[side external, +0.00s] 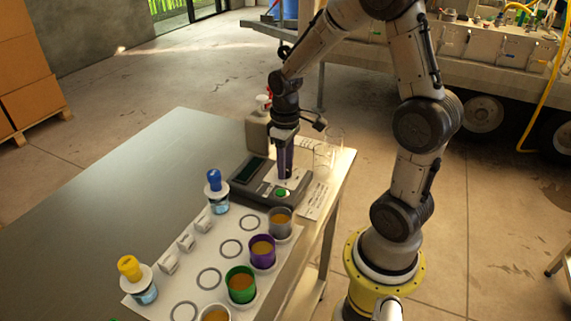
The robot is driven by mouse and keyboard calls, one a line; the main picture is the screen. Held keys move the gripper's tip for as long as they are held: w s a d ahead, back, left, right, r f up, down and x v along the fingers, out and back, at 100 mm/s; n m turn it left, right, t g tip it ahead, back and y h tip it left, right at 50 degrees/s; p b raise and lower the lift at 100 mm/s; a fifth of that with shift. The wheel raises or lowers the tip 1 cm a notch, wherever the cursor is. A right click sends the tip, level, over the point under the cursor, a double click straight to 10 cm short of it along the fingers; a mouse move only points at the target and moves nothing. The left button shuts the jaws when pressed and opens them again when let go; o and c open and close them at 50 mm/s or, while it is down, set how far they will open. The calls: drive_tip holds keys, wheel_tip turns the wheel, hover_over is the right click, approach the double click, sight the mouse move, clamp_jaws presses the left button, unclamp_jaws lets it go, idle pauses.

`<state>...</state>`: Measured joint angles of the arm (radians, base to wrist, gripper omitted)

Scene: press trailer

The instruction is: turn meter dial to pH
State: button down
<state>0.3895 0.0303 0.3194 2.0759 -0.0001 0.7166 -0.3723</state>
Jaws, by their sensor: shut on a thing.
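The meter (243,190) is a dark grey box with a dark screen (249,168) and a green button (281,193). It lies on the table's right half. My gripper (285,174) points straight down over the meter's pale panel, behind the green button. Its fingers reach the panel and are shut on the dial. The fingers cover the dial, so its pointer and the pH mark cannot be read.
A white mat (197,255) in front holds several coloured cups, bottles with blue (214,178) and yellow (129,267) caps, and printed rings. Clear beakers (325,156) and a grey bottle (257,131) stand close behind the meter. The table's left side (130,185) is bare.

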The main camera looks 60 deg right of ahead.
drive_tip(key=m, duration=0.5)
drive_tip(key=shift+r+m, duration=0.1)
drive_tip(key=shift+m, duration=0.2)
idle(0.4)
drive_tip(key=shift+c, duration=2.2)
unclamp_jaws()
wheel_tip(320, 180, up, 14)
